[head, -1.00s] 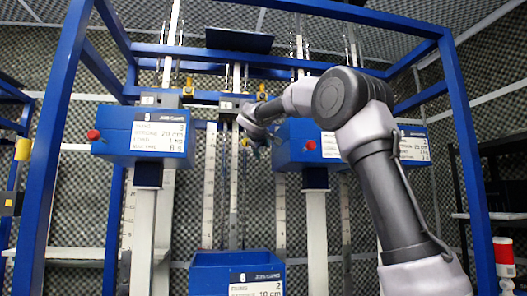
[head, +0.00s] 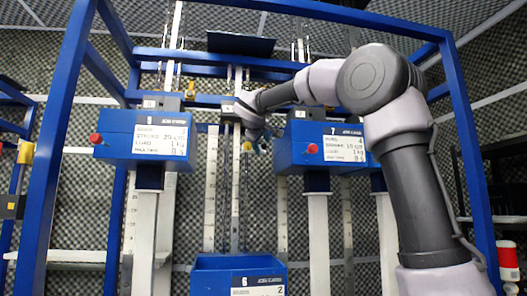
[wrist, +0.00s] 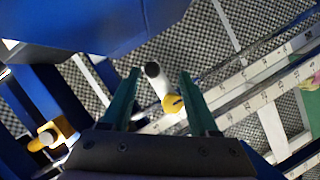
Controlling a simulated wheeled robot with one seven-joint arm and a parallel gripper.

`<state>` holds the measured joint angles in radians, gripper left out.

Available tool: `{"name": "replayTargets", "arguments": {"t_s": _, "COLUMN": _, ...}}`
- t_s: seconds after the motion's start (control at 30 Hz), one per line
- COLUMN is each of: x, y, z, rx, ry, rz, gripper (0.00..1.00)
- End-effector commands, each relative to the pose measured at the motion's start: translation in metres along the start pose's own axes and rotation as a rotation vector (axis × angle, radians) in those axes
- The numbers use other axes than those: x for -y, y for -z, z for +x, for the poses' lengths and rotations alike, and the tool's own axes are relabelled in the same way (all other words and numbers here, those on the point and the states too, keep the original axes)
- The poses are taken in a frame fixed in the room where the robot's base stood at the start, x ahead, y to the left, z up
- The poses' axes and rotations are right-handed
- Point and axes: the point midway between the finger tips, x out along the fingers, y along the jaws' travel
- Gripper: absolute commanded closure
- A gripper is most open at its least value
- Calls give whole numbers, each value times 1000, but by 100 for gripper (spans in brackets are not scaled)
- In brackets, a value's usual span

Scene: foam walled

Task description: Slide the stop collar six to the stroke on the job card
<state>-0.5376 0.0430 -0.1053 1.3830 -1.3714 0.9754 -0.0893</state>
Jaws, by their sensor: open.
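My gripper (head: 258,140) is at the central scale rail (head: 236,190), below the upper crossbar. In the wrist view its two teal fingers (wrist: 160,100) are open and apart. A pale cylinder (wrist: 153,70) with a yellow knob (wrist: 172,103) shows between them, not gripped; it looks like the stop collar's handle, but I read no number on it. The yellow knob also shows in the head view (head: 247,146). The blue box marked 6 (head: 205,280) is at the bottom centre. Its white job card (head: 258,291) is cut off by the frame edge, so I cannot read its stroke.
Blue boxes with red buttons stand left (head: 125,135) and right (head: 310,150) of the central rail. A blue frame post (head: 52,170) is at the left. A grey label block (head: 228,107) is beside my gripper. Scale rails run close to the fingers.

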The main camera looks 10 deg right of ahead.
Motion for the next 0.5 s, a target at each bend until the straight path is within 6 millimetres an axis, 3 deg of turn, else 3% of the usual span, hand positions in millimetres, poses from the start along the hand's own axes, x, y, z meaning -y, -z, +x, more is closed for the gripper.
{"name": "replayTargets", "arguments": {"t_s": 0.2, "x": 0, "y": 0, "z": -26, "rx": -1, "ry": 0, "rz": -1, "gripper": 39}}
{"name": "replayTargets", "arguments": {"t_s": 0.5, "x": 0, "y": 0, "z": -29, "rx": 0, "ry": 0, "rz": -1, "gripper": 39}}
